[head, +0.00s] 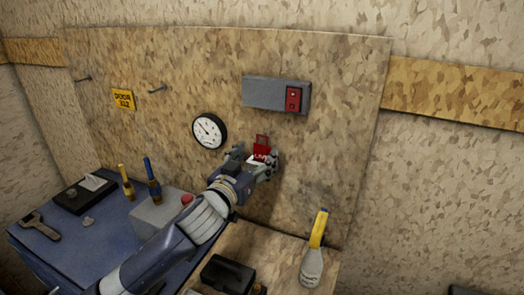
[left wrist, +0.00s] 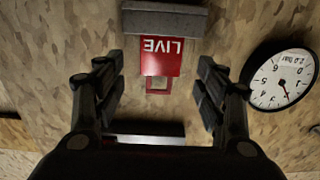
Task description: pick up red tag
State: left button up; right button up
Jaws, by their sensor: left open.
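The red tag (head: 261,144) is at the wooden board, below the grey switch box. It has a red loop at its top and white "LIVE" lettering. In the left wrist view the tag (left wrist: 161,60) appears upside down, between and just beyond the fingertips. My left gripper (head: 258,164) is open around the tag's area, with a finger on each side of it in the left wrist view (left wrist: 161,80). I cannot tell whether either finger touches the tag. In the head view the gripper hides the tag's lower part. My right gripper is not in view.
A grey switch box (head: 262,92) with a red switch (head: 293,99) is above the tag. A round gauge (head: 209,131) is close to its left. A grey block (left wrist: 165,18) adjoins the tag's lettered end.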

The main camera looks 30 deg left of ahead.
aim_at(262, 148)
pick_arm(q)
jog(key=shift+w+a+p, duration=0.1)
jog(key=shift+w+p, duration=0.2)
jog(key=shift+w, duration=0.8)
jog(key=shift+w+f, duration=0.1)
jog(key=shift+w, duration=0.35)
jog(key=shift+s, duration=0.1)
jog(key=c, duration=0.7)
jog(key=shift+c, duration=1.4)
